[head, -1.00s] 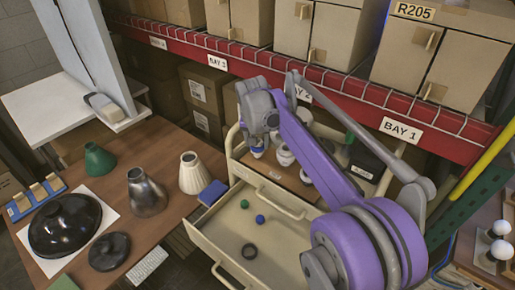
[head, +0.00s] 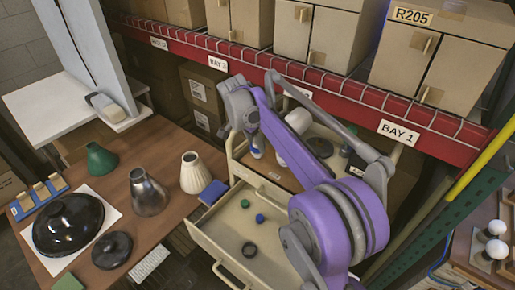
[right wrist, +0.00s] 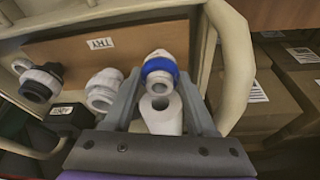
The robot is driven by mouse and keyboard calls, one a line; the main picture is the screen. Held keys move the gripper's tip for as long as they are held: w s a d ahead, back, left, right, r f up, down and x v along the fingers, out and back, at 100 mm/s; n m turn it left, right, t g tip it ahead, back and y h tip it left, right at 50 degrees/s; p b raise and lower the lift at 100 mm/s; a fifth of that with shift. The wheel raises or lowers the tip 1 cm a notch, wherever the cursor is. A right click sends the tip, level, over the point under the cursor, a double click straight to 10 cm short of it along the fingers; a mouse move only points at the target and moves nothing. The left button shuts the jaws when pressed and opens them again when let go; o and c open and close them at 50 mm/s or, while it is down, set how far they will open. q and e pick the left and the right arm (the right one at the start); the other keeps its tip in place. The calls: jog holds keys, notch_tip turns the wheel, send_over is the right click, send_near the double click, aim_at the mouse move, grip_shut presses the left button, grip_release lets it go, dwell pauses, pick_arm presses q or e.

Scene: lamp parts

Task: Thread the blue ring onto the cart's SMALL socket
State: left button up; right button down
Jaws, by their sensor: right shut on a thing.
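The blue ring (right wrist: 160,67) is between my right gripper's fingertips (right wrist: 159,78) in the right wrist view, and the gripper is shut on it. A white socket (right wrist: 158,54) with a grey end shows through and above the ring; the ring looks to be around it, but how far down is unclear. My left gripper is out of view.
A white hollow piece (right wrist: 160,112) shows between my fingers, below the ring. The wooden table (head: 175,215) at left holds lamp shades. A red shelf beam (head: 350,113) runs behind.

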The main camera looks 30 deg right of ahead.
jog(key=m+g, duration=0.1)
jog(key=m, duration=0.2)
jog(key=shift+w+p, duration=0.2)
jog(key=shift+p, duration=0.2)
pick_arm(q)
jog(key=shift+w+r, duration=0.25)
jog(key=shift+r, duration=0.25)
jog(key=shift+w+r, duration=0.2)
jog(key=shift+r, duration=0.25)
pick_arm(e)
jog(key=shift+f+m, duration=0.1)
jog(key=shift+m, duration=0.9)
jog(key=shift+g, duration=0.3)
jog(key=shift+w+m+p, duration=0.1)
jog(key=shift+m+p, duration=0.35)
jog(key=shift+m, duration=0.55)
jog(key=m, duration=0.2)
jog(key=m+g+y+p, duration=0.1)
jog(key=shift+w+d+m, duration=0.15)
jog(key=shift+m, duration=0.25)
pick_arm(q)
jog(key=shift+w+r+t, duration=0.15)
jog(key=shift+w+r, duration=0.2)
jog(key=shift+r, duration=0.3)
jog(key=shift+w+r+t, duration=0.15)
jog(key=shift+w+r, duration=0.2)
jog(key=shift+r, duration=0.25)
pick_arm(e)
jog(key=shift+m+g, duration=0.3)
jog(key=shift+m, duration=0.3)
